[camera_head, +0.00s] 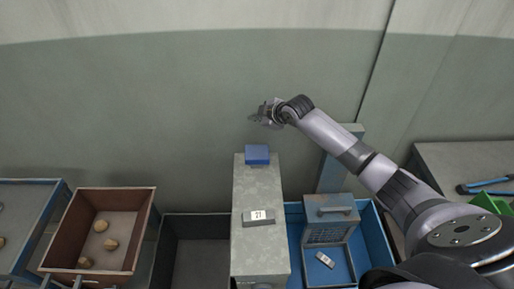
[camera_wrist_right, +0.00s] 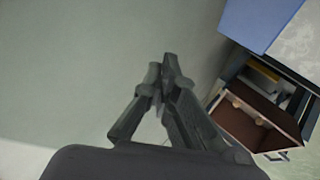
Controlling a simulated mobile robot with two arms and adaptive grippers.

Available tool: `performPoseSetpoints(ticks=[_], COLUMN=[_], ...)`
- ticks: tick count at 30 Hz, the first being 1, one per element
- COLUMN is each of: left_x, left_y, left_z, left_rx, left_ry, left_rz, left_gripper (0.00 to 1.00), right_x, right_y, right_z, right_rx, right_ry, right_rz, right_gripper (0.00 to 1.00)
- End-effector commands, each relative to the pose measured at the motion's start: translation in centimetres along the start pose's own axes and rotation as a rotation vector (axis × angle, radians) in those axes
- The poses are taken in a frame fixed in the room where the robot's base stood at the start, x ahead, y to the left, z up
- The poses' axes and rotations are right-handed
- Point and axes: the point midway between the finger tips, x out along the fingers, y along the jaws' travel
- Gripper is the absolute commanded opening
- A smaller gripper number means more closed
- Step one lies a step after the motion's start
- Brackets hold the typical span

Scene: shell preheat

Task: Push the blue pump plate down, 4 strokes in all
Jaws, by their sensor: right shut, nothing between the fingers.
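The blue pump plate (camera_head: 257,154) sits at the far end of the top of a grey block (camera_head: 258,195). In the right wrist view the plate (camera_wrist_right: 258,22) shows as a blue surface at the upper right. My right gripper (camera_head: 254,117) is above and beyond the plate in the head view, apart from it. Its fingers are shut together with nothing between them, as the right wrist view (camera_wrist_right: 165,72) shows. My left gripper is not in view.
A label reading 21 (camera_head: 258,217) is on the grey block. A brown box (camera_head: 146,228) with several round tan pieces stands at the left. A blue tray (camera_head: 374,231) with a grey perforated box (camera_head: 330,232) is at the right. A wall (camera_head: 130,110) rises behind.

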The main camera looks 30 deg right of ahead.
Motion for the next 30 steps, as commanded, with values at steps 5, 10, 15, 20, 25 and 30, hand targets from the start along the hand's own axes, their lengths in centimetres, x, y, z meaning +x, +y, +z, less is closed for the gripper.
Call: performPoseSetpoints(ticks=[5, 10, 15, 20, 25, 30], left_x=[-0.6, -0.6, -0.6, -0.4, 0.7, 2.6], left_y=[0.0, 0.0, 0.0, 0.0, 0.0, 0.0], left_z=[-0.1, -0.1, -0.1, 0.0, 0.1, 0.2], left_rx=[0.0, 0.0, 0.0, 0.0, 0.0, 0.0], left_ry=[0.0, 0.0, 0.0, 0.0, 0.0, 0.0], left_rz=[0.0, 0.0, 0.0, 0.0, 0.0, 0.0], left_gripper=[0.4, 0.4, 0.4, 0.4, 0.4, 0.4], right_x=[-0.3, -0.3, -0.3, -0.2, 0.6, 1.9], right_y=[-2.4, -2.9, -2.9, -3.0, -3.7, -5.0], right_z=[0.1, 0.1, 0.1, 0.2, 0.8, 1.8], right_rx=[0.014, 0.017, 0.017, 0.018, 0.018, 0.018], right_ry=[-0.005, -0.005, -0.005, -0.004, -0.004, -0.004], right_rz=[-0.111, -0.133, -0.131, -0.13, -0.13, -0.13], right_gripper=[0.0, 0.0, 0.0, 0.0, 0.0, 0.0])
